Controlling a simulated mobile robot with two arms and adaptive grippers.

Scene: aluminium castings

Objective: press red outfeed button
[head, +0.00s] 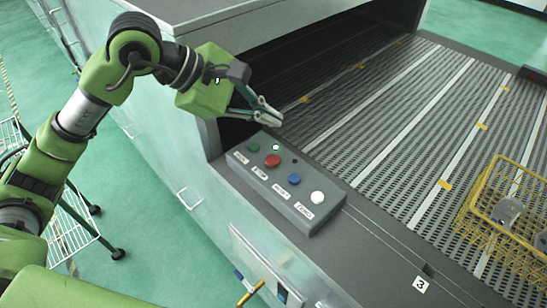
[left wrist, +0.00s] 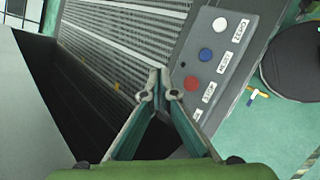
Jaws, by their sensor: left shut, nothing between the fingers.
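The grey control box (head: 318,215) sits on the machine's near edge. It carries a green button (head: 254,147), a red button (head: 272,161), a blue button (head: 294,178) and a white button (head: 318,197), with labels beside them. In the left wrist view the red button (left wrist: 191,83) lies just right of the fingertips, and its label reads STOP. My left gripper (head: 268,116) is shut and empty, above and beyond the green-button end of the box, apart from the red button. My right gripper is not in view.
A slatted conveyor (head: 400,110) runs out of a dark machine opening (head: 290,65). A yellow wire basket (head: 497,176) with metal castings stands on it at right. A wire rack cart (head: 68,235) stands on the green floor at left.

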